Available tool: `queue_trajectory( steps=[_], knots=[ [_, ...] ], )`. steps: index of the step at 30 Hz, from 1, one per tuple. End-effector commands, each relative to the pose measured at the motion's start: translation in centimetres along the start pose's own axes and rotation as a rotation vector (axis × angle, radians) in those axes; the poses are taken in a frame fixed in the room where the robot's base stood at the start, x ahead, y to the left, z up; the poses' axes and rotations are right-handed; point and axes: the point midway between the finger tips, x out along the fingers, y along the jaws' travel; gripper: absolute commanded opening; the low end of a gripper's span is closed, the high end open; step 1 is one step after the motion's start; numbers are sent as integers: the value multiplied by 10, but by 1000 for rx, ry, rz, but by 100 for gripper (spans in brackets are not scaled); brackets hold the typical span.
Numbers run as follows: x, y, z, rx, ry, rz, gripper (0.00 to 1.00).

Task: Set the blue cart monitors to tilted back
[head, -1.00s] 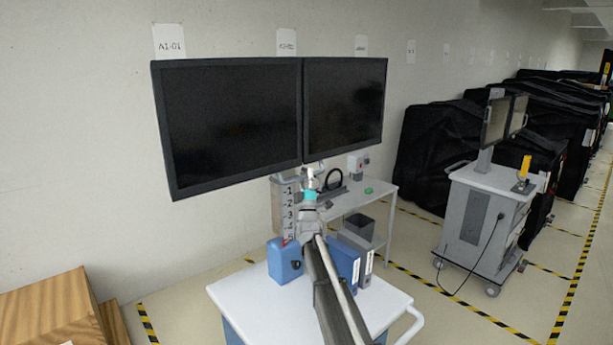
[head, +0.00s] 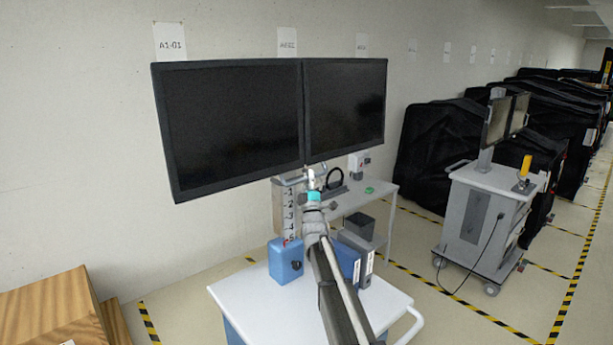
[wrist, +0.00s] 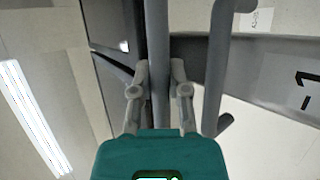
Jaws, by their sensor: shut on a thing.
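The blue cart (head: 250,297) has a white top and some blue showing below it. Two dark monitors, the left one (head: 235,125) and the right one (head: 345,108), stand side by side above it on a column (head: 280,208) marked with numbers. My gripper (head: 313,178) is just under the inner lower corners of the monitors. In the wrist view, my gripper (wrist: 159,72) is shut on a grey handle bar (wrist: 158,40) that runs between its fingers. My arm hides part of the cart top and column.
A small table (head: 378,198) is behind. A grey cart (head: 478,215) with monitors and black-covered carts are at the right. Wooden boxes (head: 45,312) are at lower left.

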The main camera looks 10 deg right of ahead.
Motion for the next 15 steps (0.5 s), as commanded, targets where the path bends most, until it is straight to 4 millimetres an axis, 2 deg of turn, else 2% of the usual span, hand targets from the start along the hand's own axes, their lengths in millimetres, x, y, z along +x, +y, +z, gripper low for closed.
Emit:
queue_trajectory(
  steps=[1,9,15],
  knots=[
    [-3,15,0,-10,-2,-17,0],
    [-10,42,3,-52,-3,-117,0],
    [-14,57,6,-53,-4,-121,0]
  ],
)
